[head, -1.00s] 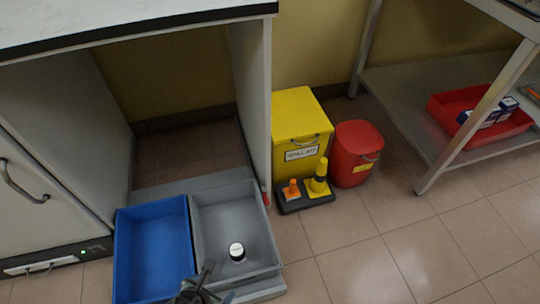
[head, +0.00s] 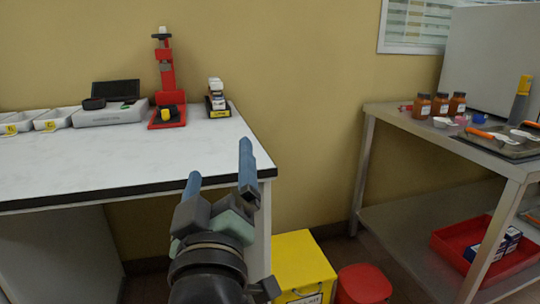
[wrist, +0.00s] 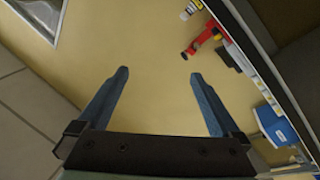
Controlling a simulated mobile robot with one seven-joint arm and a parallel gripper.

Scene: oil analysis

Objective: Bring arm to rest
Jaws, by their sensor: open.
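My gripper (head: 218,168) is raised in front of the right end of the white bench (head: 100,165) in the head view. Its two blue-grey fingers stand wide apart with nothing between them. In the wrist view my gripper (wrist: 157,77) is also open and empty, with the yellow wall (wrist: 150,45) beyond the fingers. The view from the wrist is tilted. My arm hides part of the bench's right front corner.
A red stand (head: 166,85), a grey instrument (head: 110,113) and white trays (head: 54,118) stand on the bench. A yellow bin (head: 303,265) and red bin (head: 363,285) stand below. A steel table (head: 400,118) with brown bottles is at right.

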